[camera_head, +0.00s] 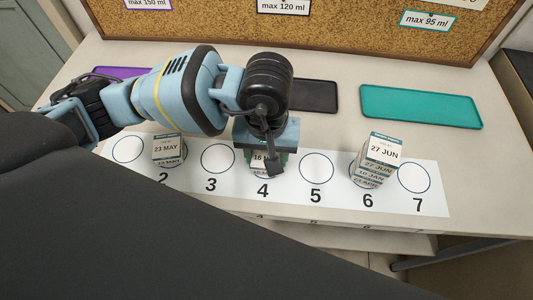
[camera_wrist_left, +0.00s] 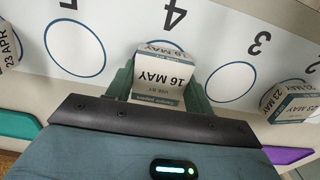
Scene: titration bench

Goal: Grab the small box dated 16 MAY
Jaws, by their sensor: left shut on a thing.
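The small white and teal box dated 16 MAY (camera_head: 258,158) is at spot 4 on the numbered white strip, mostly hidden by my left gripper (camera_head: 266,160) in the head view. In the left wrist view the 16 MAY box (camera_wrist_left: 160,78) shows its date on two faces. It is between the two green fingers of my left gripper (camera_wrist_left: 160,88), which is shut on it. Whether the box touches the strip I cannot tell. My right gripper is not in view.
A 23 MAY box (camera_head: 167,149) stands at spot 2. A stack with 27 JUN (camera_head: 385,150) on top stands at spot 6. Circles 3, 5 and 7 are empty. Purple (camera_head: 120,73), black (camera_head: 316,97) and teal (camera_head: 420,106) trays lie behind, before a cork board (camera_head: 330,30).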

